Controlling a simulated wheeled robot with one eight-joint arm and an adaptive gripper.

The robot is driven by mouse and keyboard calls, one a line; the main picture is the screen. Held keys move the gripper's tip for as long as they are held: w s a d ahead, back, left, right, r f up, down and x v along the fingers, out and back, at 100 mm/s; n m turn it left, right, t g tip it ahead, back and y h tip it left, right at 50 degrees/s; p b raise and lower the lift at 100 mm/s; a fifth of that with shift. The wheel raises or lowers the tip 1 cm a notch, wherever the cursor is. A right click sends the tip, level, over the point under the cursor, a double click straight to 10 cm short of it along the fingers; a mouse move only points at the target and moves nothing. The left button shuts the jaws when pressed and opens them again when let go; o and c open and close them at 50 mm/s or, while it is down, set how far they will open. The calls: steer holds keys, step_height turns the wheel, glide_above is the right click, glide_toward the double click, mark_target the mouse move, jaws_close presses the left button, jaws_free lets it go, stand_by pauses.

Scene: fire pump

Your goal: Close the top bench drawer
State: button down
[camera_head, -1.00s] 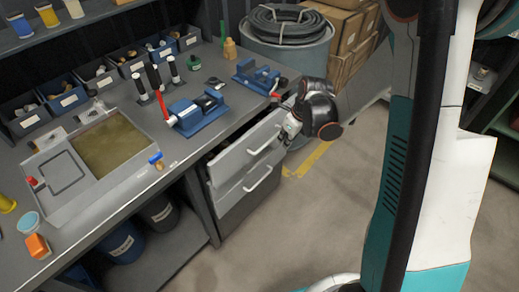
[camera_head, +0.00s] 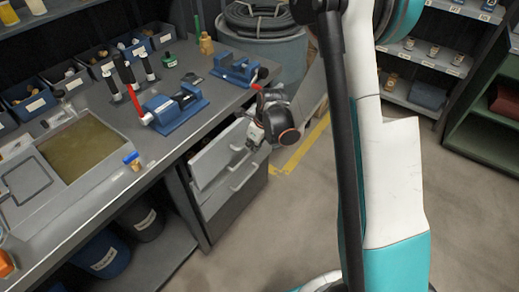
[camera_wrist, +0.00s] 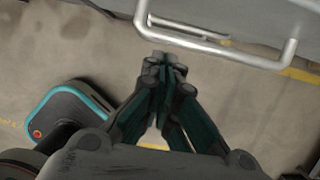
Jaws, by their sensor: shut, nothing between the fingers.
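The top bench drawer (camera_head: 215,158) is grey and stands partly pulled out under the bench, with a dark gap behind its front. My gripper (camera_head: 253,136) is in front of the right part of this drawer and hides part of its handle. In the wrist view, my gripper (camera_wrist: 165,62) is shut and empty, its fingertips together. A pale bar handle (camera_wrist: 215,45) crosses the top of that view, just beyond the fingertips. I cannot tell whether the fingertips touch it.
A lower drawer (camera_head: 222,192) with its own handle is below. The bench top (camera_head: 105,205) holds a blue vise (camera_head: 175,108), another vise (camera_head: 235,68) and several bins. Open floor (camera_head: 285,210) lies in front of the drawers. A coiled hose sits on a drum (camera_head: 270,60) behind.

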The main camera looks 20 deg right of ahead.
steer(key=shift+w+a, duration=0.15)
steer(key=shift+w, duration=0.05)
steer(key=w+a, duration=0.1)
steer(key=w, duration=0.1)
steer(key=w+a, duration=0.2)
stand_by(0.4)
